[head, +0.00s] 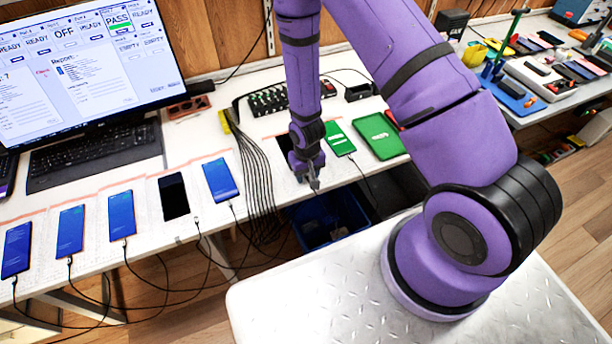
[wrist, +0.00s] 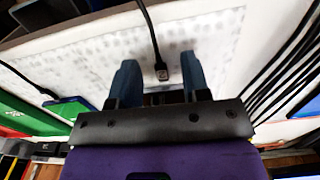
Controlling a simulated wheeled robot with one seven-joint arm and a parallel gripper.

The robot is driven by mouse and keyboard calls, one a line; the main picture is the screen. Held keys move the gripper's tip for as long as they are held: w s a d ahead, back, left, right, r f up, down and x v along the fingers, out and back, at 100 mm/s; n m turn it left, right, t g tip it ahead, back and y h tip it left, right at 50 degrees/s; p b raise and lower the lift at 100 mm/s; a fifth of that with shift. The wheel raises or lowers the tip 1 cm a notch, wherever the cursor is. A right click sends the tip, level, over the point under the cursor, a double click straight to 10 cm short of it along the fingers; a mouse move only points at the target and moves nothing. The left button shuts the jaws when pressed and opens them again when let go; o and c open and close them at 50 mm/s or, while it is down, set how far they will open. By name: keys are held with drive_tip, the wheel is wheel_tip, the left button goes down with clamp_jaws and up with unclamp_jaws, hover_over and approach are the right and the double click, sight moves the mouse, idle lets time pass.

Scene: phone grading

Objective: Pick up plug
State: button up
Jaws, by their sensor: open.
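My gripper (head: 313,185) points down at the front edge of the white table, in front of a dark phone (head: 286,145). In the wrist view its two blue-grey fingers (wrist: 158,78) are apart. The plug lies over a white dotted mat (wrist: 95,50). In the head view the plug is not distinguishable by the gripper.
A phone with a green screen (head: 339,138) and a green tablet (head: 379,136) lie right of my gripper. Several phones, one a blue-screened phone (head: 220,180), line the table to the left. A bundle of black cables (head: 262,180) hangs beside the gripper. A blue bin (head: 325,222) stands below.

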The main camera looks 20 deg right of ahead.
drive_tip(key=shift+f, duration=0.2)
clamp_jaws()
idle(0.5)
